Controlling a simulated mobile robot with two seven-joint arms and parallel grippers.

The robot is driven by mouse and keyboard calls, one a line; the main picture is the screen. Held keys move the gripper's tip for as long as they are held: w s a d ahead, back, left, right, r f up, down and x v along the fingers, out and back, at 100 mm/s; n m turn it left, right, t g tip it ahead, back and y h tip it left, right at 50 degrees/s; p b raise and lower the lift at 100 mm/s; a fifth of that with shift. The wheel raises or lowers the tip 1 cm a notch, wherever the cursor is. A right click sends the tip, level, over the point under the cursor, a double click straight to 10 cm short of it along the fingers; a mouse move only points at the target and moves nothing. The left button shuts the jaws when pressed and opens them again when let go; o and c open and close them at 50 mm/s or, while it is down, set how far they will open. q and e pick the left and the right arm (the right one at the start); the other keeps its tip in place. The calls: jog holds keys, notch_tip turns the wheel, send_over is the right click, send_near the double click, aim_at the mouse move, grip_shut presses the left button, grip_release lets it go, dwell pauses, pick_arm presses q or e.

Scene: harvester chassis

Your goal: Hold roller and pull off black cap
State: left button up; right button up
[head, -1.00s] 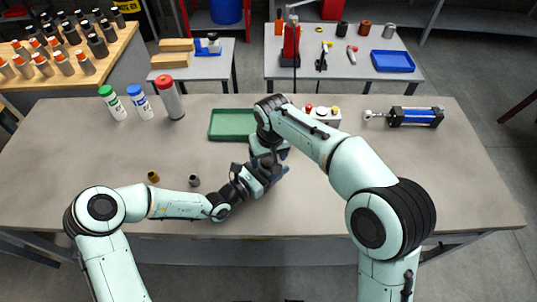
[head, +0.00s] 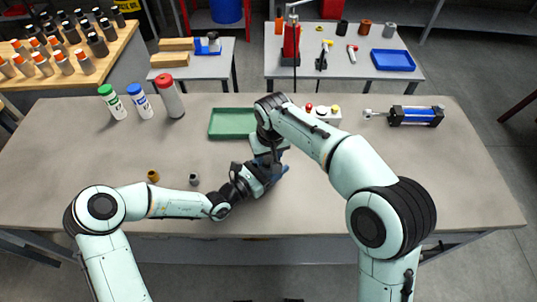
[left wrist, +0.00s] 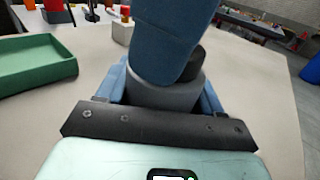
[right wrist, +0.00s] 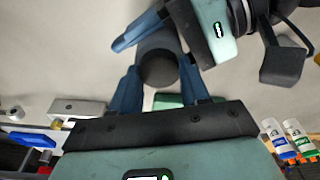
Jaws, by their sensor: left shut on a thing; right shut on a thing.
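The roller is a grey cylinder held between the blue fingers of my left gripper (left wrist: 165,95), where its grey side (left wrist: 150,96) shows. The black cap (right wrist: 159,69) is a dark round end on the roller, between the blue fingers of my right gripper (right wrist: 160,88); a bit of black also shows at the roller's top in the left wrist view. Both grippers are shut on their things and meet above the near middle of the table. A right finger covers much of the cap in the left wrist view. I cannot tell whether the cap and roller are apart.
A green tray (head: 214,131) lies just behind the grippers, with a button box (head: 322,115) to its right. A small brown ring (head: 153,176) and a small grey part (head: 194,180) lie left of them. Several capped bottles stand back left; a blue-black cylinder (head: 415,117) lies back right.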

aim_at(269, 159)
jog(key=shift+r, duration=0.1)
jog(key=shift+r, duration=1)
jog(key=shift+r, duration=2)
pick_arm(q)
jog(key=o, duration=1.6)
